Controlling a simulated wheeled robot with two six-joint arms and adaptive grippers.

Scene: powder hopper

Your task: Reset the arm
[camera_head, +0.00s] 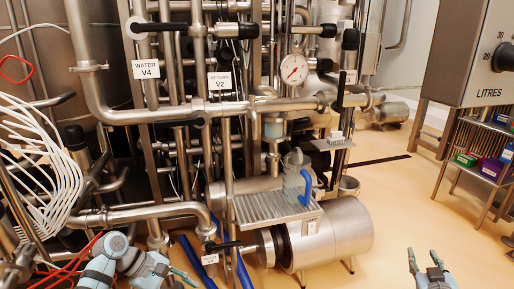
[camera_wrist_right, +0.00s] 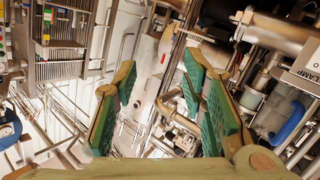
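My right gripper (camera_head: 425,262) is at the bottom right of the head view, above the bare floor, with its two fingers pointing up in the picture and apart. In the right wrist view, the right gripper (camera_wrist_right: 160,72) shows green finger pads spread wide with nothing between them. My left gripper (camera_head: 180,276) is at the bottom left of the head view, below the pipework. Its fingers are small and partly cut off by the frame, so I cannot tell whether they are open.
Steel pipes and valves fill the left and middle. A clear jug with a blue handle (camera_head: 306,181) stands on a ribbed metal shelf (camera_head: 268,210) above a steel motor (camera_head: 335,235). A gauge (camera_head: 294,69) hangs above. Racks (camera_head: 467,160) stand right; floor between is clear.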

